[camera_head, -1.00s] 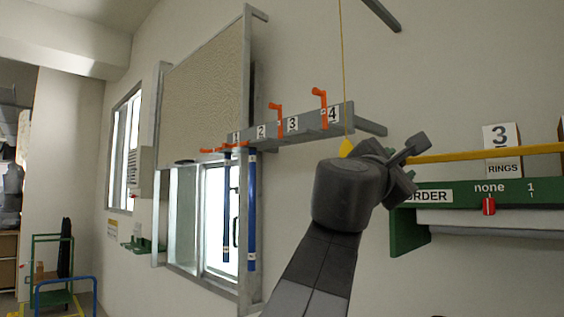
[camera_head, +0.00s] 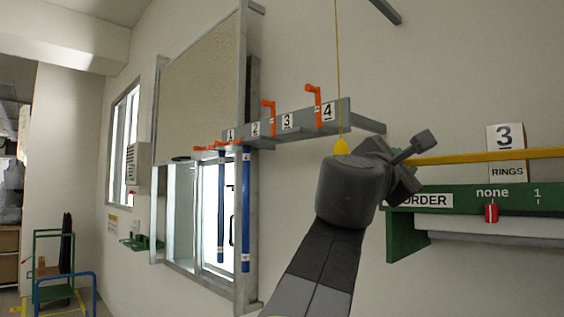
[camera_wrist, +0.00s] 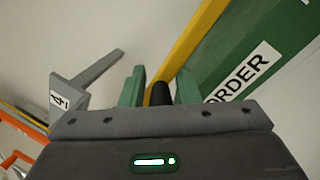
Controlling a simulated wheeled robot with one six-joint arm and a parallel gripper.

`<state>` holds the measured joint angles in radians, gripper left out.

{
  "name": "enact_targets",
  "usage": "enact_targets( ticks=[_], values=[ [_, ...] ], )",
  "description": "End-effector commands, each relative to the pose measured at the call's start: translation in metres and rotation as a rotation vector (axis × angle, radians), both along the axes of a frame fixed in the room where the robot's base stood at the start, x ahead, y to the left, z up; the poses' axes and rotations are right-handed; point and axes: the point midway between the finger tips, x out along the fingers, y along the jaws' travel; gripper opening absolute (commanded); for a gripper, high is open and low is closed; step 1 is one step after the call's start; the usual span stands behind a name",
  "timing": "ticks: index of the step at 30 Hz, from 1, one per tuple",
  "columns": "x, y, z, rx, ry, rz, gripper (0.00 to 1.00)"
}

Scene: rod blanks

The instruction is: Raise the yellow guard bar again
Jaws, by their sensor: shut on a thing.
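The yellow guard bar (camera_head: 490,155) runs nearly level across the right of the head view, above the green ORDER board. Its left end meets my gripper (camera_head: 412,158). In the wrist view the yellow bar (camera_wrist: 192,40) slants down to a dark round piece (camera_wrist: 160,94) between my green fingers (camera_wrist: 158,90). My gripper is shut on the bar's dark end piece; the exact contact is partly hidden by the gripper body.
A green ORDER board (camera_head: 470,196) with a red slider (camera_head: 491,213) is on the wall below the bar. A grey numbered rack (camera_head: 310,118) with orange levers stands to the left, with blue rods (camera_head: 245,210) hanging. A yellow cord (camera_head: 338,70) hangs behind my arm.

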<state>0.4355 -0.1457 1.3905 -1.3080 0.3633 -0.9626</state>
Motion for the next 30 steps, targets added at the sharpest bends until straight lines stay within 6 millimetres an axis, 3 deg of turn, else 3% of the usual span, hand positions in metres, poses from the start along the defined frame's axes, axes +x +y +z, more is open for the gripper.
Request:
enact_targets(
  ticks=[18, 30],
  values=[
    [0.0052, -0.0055, 0.0072, 0.133, 0.121, -0.001, 0.06],
    [0.0073, -0.0085, 0.0012, 0.206, 0.183, -0.002, 0.06]
  ],
)
